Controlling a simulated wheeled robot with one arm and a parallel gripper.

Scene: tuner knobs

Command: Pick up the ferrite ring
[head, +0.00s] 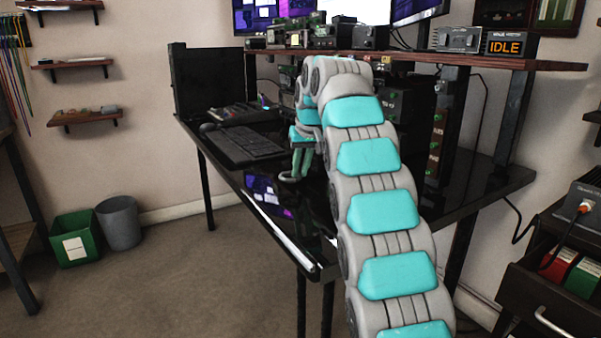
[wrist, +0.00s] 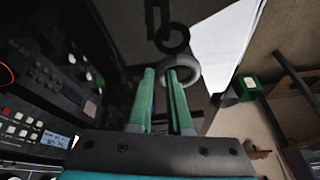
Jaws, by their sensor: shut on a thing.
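The ferrite ring (wrist: 194,73) is a grey ring at the fingertips of my gripper (wrist: 164,72) in the wrist view. My green fingers are closed on its near-left side, and the rest of it sticks out to the right. A dark ring shape and dark bars beyond it look like reflections in the glossy desk (head: 283,216), with a gap suggesting the ring is off the surface. In the head view my gripper (head: 293,176) points down over the desk, and the ring is too small to make out clearly.
A black keyboard (head: 250,145) lies left of my gripper. A shelf (head: 440,58) with several small devices spans above the desk. Stacked radio units (wrist: 50,90) stand close on the left in the wrist view. The desk's front part is clear.

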